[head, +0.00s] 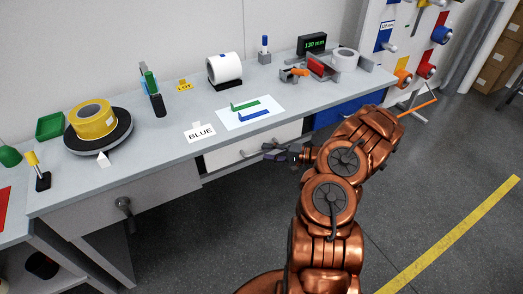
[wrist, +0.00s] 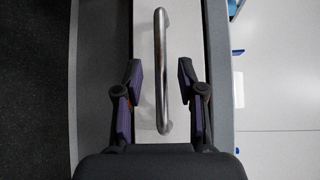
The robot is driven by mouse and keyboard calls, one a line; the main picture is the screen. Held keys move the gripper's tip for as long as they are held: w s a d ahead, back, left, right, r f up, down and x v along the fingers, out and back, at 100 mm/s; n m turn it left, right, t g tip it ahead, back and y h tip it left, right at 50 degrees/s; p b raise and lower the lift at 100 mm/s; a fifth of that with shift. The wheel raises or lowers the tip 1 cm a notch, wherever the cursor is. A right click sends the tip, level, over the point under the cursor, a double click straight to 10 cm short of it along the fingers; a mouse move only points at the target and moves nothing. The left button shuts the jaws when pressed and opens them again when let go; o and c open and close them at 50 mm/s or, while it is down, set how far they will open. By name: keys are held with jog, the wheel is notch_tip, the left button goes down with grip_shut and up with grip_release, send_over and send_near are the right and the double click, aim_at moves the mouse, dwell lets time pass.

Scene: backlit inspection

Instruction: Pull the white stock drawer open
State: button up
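The white stock drawer (head: 225,157) has a white front under the workbench's front edge. It looks closed, its front about level with the bench edge. Its metal bar handle (wrist: 162,55) shows upright in the wrist view, on the white drawer front (wrist: 146,40). My gripper (head: 271,151) is in front of the drawer near the handle in the head view. In the wrist view its two fingers are apart, one on each side of the handle's lower part, with gaps on both sides. The fingers partly hide the drawer front.
A blue drawer (head: 345,108) is right of the white one, and a grey front with a dark handle (head: 124,205) is to the left. The bench top (head: 165,139) carries tape rolls, a BLUE label (head: 200,133) and a digital display (head: 312,43). The floor (head: 225,235) before the drawer looks clear.

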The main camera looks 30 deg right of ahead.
aim_at(261, 152)
jog(key=shift+x, duration=1.65)
grip_shut()
jog(key=shift+d, duration=0.1)
jog(key=shift+s, duration=0.2)
